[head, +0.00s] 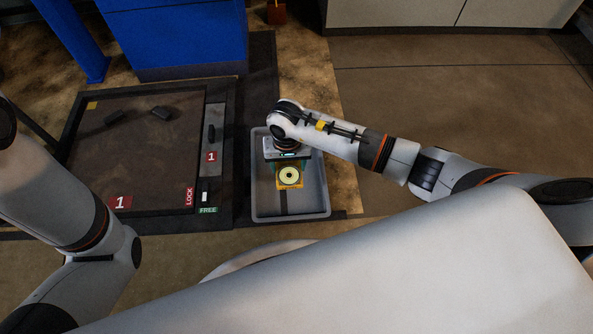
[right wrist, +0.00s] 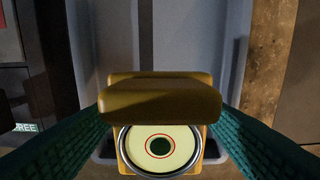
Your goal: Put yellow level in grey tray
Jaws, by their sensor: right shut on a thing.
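The yellow level (head: 289,178) is a small yellow block with a round pale dial. It is in my right gripper (head: 290,168), over the inside of the grey tray (head: 259,203). In the right wrist view the level (right wrist: 160,98) sits between the two green fingers (right wrist: 160,125), its round dial with a red ring facing the camera. The grey tray's floor (right wrist: 185,40) shows behind it. I cannot tell whether the level touches the tray floor. My left arm (head: 75,215) shows at the left, but its gripper is out of view.
A dark scale platform (head: 145,150) with labels stands left of the tray, with small dark items on it. A blue cabinet (head: 190,35) is behind. A white cabinet (head: 390,12) is at the back right. The floor right of the tray is clear.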

